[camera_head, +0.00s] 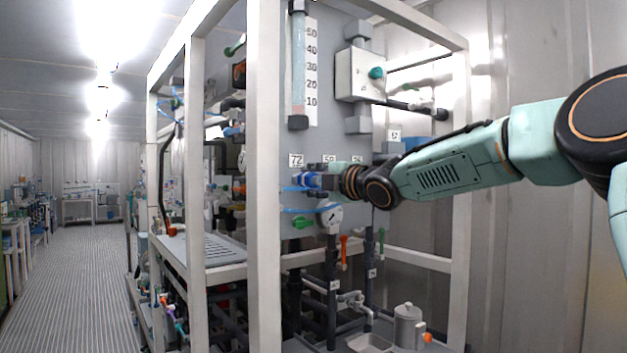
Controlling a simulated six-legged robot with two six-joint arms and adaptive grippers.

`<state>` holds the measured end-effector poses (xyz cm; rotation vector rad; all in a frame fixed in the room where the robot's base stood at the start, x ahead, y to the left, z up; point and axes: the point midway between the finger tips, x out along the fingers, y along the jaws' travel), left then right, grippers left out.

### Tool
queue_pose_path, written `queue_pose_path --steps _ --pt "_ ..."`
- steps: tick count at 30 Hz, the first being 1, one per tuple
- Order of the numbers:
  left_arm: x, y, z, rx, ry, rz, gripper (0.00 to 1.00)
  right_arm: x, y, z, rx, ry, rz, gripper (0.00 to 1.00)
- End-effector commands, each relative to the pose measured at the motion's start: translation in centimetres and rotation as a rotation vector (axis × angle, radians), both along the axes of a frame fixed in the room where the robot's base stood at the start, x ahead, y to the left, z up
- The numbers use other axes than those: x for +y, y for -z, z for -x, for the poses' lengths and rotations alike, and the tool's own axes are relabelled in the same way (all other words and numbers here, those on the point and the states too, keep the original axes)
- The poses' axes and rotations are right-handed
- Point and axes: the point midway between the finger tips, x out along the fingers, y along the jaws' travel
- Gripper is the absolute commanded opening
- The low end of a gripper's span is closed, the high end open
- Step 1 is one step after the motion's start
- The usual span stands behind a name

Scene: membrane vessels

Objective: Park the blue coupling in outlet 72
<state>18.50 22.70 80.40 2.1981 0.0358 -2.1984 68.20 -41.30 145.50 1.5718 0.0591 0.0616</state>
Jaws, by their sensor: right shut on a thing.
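My right arm comes in from the right, and its gripper (330,182) is shut on the blue coupling (309,180), in front of the grey panel. The coupling sits just below and right of the white label 72 (296,160). Other labels to the right are partly covered by my gripper. My left gripper is not in view.
A white frame post (264,180) stands just left of the outlets. A grey box with a teal knob (376,73) is above. The aisle floor (85,270) at left is clear.

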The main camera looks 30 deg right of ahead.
Motion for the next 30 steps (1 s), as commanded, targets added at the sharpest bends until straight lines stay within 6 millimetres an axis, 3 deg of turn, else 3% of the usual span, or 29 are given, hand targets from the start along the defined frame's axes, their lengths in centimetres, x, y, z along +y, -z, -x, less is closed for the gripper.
queue_pose_path --steps 3,4,13,22,27,30 --pt "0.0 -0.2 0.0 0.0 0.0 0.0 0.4 0.0 0.0 -0.2 0.001 0.0 0.0 0.0" --pt "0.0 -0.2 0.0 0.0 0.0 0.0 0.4 0.0 0.0 -0.2 0.0 0.0 0.0 0.34" --pt "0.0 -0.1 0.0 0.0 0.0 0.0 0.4 0.0 0.0 -0.2 0.0 0.0 0.0 0.6" --pt "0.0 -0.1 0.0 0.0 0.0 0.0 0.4 0.0 0.0 -0.2 0.0 0.0 0.0 0.6" --pt "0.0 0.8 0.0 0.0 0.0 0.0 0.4 0.0 0.2 0.8 -0.003 -0.002 -0.001 0.6" --pt "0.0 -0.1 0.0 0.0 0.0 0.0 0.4 -0.3 -0.2 0.8 0.001 -0.001 0.0 0.6"
